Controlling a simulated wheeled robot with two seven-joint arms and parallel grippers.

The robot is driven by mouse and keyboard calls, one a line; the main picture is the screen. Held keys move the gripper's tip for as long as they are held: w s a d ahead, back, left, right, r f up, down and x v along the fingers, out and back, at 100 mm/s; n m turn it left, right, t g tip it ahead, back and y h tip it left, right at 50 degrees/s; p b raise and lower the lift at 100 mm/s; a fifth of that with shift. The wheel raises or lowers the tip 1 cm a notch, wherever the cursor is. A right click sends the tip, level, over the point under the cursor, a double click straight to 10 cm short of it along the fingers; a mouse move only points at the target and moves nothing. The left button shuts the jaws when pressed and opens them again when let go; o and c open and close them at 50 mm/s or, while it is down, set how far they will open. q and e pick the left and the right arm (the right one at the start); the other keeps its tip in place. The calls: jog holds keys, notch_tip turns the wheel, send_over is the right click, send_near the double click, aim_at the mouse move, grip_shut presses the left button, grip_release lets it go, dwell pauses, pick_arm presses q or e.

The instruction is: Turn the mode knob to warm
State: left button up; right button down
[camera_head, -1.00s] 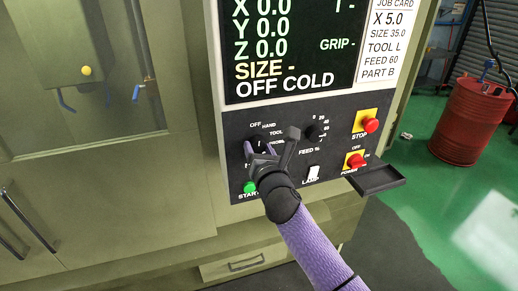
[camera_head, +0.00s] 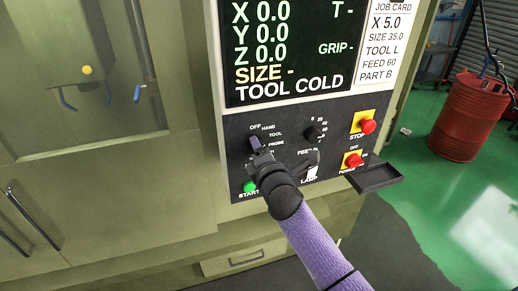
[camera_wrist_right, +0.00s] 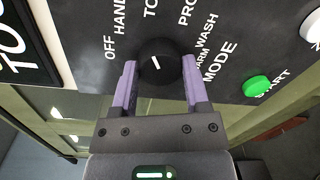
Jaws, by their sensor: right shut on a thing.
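The mode knob (camera_wrist_right: 154,64) is a round black dial with a short white mark, in the upper middle of the right wrist view. Around it are the labels OFF, HAND, TOOL, PROBE, WASH and WARM. My right gripper (camera_wrist_right: 156,84) has its two purple fingers on opposite sides of the knob, shut on it. In the head view the right gripper (camera_head: 256,147) covers most of the knob and some labels. The screen (camera_head: 290,50) reads TOOL COLD on its bottom line. My left gripper is not in view.
The green start button (camera_head: 250,187) sits just below the gripper. The feed knob (camera_head: 314,132) is to its right, with the red stop (camera_head: 367,126) and power (camera_head: 353,160) buttons beyond. A small black tray (camera_head: 375,178) juts out at the panel's lower right.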

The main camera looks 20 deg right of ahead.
jog(key=m+y, duration=0.1)
jog(key=m, duration=1)
jog(key=m+p, duration=0.1)
jog(key=m, duration=1)
jog(key=shift+f+m+t+y, duration=0.15)
jog(key=shift+m+t+y, duration=0.15)
jog(key=shift+m+y, duration=0.1)
jog(key=shift+m, duration=0.3)
jog(key=shift+c, duration=0.4)
grip_release()
